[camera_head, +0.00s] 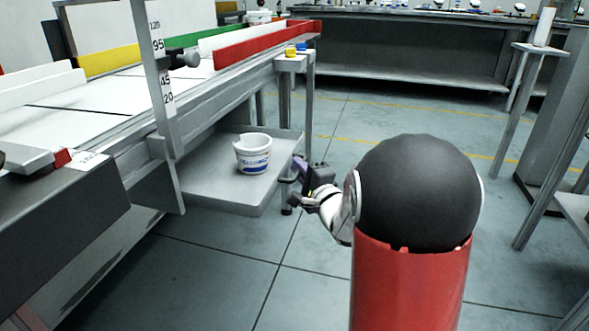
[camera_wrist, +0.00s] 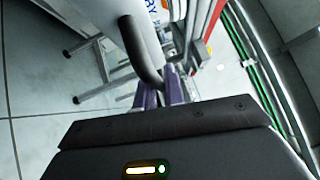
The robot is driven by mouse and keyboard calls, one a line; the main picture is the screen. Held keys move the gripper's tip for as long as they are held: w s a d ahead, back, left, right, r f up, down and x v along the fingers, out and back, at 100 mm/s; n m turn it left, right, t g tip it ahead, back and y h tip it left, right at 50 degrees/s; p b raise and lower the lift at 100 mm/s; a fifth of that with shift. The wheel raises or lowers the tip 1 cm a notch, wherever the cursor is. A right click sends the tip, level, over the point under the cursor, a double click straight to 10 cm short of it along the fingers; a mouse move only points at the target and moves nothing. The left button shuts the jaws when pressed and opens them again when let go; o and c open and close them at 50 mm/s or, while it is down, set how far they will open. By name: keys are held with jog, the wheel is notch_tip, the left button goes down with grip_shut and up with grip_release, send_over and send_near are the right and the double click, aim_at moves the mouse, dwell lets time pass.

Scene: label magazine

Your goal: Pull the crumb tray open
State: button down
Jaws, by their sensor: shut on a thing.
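The crumb tray (camera_head: 215,190) is a shallow grey tray low beside the long machine, partly projecting from under it. A white tub with blue lettering (camera_head: 253,155) stands upright in it; part of the tub also shows at the top of the wrist view (camera_wrist: 168,10). My gripper (camera_head: 297,172) is at the tray's right-hand end. In the wrist view, a dark curved bar handle (camera_wrist: 139,48) runs down to my purple fingers (camera_wrist: 163,92), which are shut on it. The exact contact is partly hidden behind the gripper body.
The machine has coloured rails, including a red one (camera_head: 265,45), and an upright scale plate (camera_head: 157,75). A small stand (camera_head: 292,62) holds yellow and blue items above the tray. Open floor (camera_head: 225,285) lies in front; a side table (camera_head: 543,50) stands right.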

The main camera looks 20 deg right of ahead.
dwell(0.3)
jog(key=c, duration=1.8)
grip_release()
jog(key=shift+o, duration=0.2)
jog(key=s+d+f, duration=0.1)
jog(key=s, duration=0.6)
jog(key=shift+s+d, duration=0.15)
jog(key=shift+s, duration=0.2)
